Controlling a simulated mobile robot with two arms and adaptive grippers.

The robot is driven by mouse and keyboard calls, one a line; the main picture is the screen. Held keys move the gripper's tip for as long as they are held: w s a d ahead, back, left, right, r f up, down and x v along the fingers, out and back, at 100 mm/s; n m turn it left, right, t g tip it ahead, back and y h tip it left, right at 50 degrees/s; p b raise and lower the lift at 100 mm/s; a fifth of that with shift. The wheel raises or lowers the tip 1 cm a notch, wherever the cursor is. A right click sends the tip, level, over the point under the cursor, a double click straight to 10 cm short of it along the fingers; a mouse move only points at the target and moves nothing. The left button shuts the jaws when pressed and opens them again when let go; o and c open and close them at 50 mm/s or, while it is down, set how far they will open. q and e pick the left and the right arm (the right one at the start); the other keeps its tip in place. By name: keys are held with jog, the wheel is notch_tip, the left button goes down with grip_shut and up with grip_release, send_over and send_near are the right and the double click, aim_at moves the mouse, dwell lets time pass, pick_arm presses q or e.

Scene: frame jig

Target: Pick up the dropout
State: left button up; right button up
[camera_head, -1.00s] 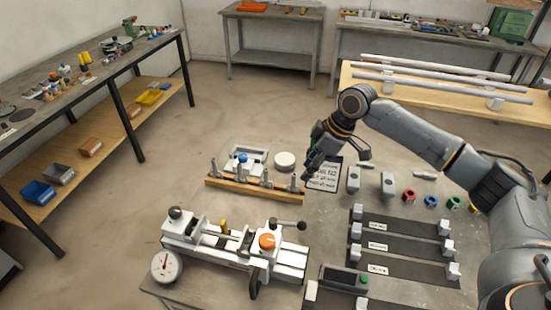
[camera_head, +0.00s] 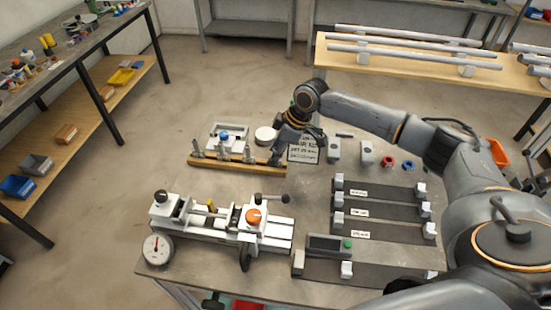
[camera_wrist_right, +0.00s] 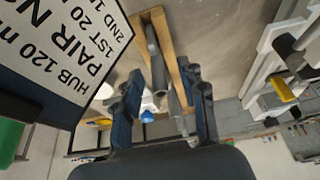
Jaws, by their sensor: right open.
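Several grey metal dropouts stand upright in a row on a wooden rail (camera_head: 232,161) in the head view; one dropout (camera_head: 221,150) stands near the rail's middle. My right gripper (camera_head: 280,155) points down at the rail's right end and hides what stands there. In the right wrist view the right gripper (camera_wrist_right: 165,85) is open, its dark fingers apart. A grey dropout (camera_wrist_right: 155,62) shows between and beyond the fingers, against the wooden rail (camera_wrist_right: 180,60); I cannot tell whether either finger touches it. My left gripper is not in view.
A printed sign (camera_head: 303,149) stands close to the right gripper and fills the upper left of the wrist view (camera_wrist_right: 65,45). A white jig with an orange knob (camera_head: 253,216) lies in front of the rail. Black strips (camera_head: 380,210) with grey blocks lie to the right.

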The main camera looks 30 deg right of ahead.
grip_shut()
jog(key=shift+r, duration=0.15)
